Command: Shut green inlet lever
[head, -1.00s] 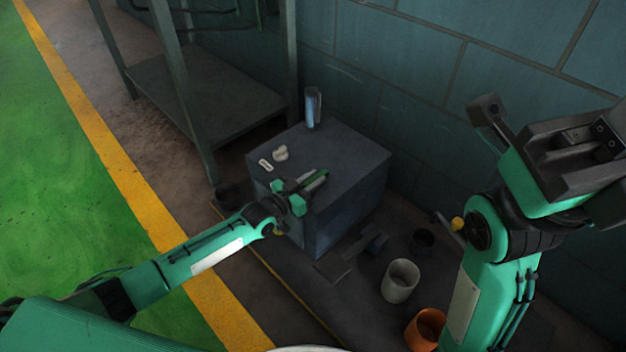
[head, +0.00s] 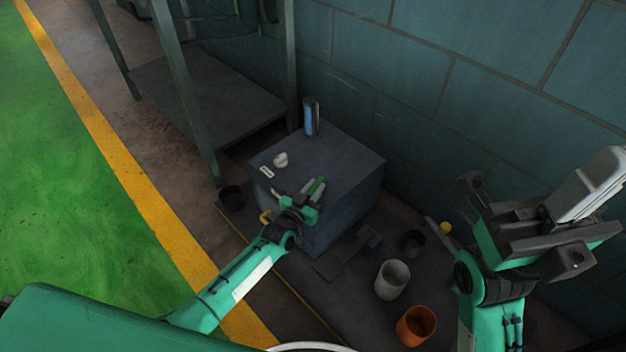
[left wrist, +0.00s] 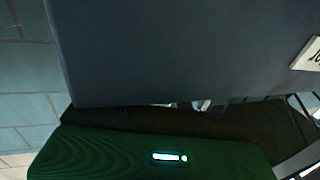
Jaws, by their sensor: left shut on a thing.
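In the left wrist view a wide dark green surface (left wrist: 110,155), which looks like the lever close up, fills the bottom. The lever's pivot is hidden by the gripper.
A white pot (head: 391,280), an orange pot (head: 416,326) and dark pots stand on the floor to the right. A metal shelf (head: 200,100) stands behind left.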

